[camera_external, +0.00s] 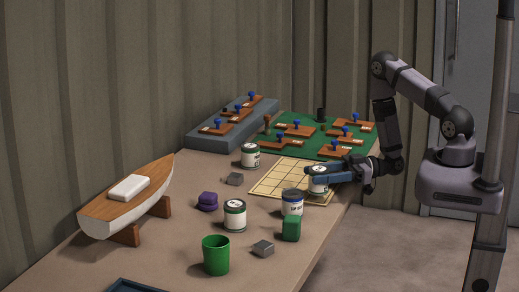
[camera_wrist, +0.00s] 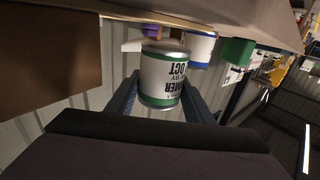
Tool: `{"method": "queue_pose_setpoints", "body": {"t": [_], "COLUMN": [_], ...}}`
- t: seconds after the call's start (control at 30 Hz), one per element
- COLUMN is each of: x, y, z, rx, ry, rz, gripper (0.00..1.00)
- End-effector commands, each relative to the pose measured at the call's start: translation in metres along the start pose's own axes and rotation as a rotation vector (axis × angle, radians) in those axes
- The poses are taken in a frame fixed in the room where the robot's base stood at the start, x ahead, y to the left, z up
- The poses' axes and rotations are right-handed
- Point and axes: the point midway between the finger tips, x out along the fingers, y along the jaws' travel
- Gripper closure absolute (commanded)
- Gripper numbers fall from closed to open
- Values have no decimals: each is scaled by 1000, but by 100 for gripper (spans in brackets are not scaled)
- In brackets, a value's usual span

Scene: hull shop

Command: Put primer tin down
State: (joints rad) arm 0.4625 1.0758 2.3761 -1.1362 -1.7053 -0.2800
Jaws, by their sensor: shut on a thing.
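My gripper (camera_external: 312,174) is shut on a white primer tin (camera_external: 318,187) with a dark rim and a green band. The tin is at the right part of the yellow grid mat (camera_external: 267,183); I cannot tell whether its base touches the mat. In the wrist view the same tin (camera_wrist: 162,80) sits between both fingers, its label reading upside down. Two similar green-banded white tins stand on the table, one behind the mat (camera_external: 250,156) and one in front of it (camera_external: 234,216).
A blue-banded tin (camera_external: 292,203) and a green block (camera_external: 291,229) stand at the mat's near edge. Stamp-like tools sit on a green mat (camera_external: 325,150) behind.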

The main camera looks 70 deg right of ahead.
Motion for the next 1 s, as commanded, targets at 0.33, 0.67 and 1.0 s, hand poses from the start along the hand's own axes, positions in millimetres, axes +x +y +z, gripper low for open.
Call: {"method": "queue_pose_setpoints", "body": {"t": [0.33, 0.67, 1.0], "x": [0, 0, 0], "y": [0, 0, 0], "z": [19, 22, 23], "rx": [-1, -1, -1], "ry": [1, 2, 0], "rz": [0, 0, 0], "gripper": [84, 84, 34]}}
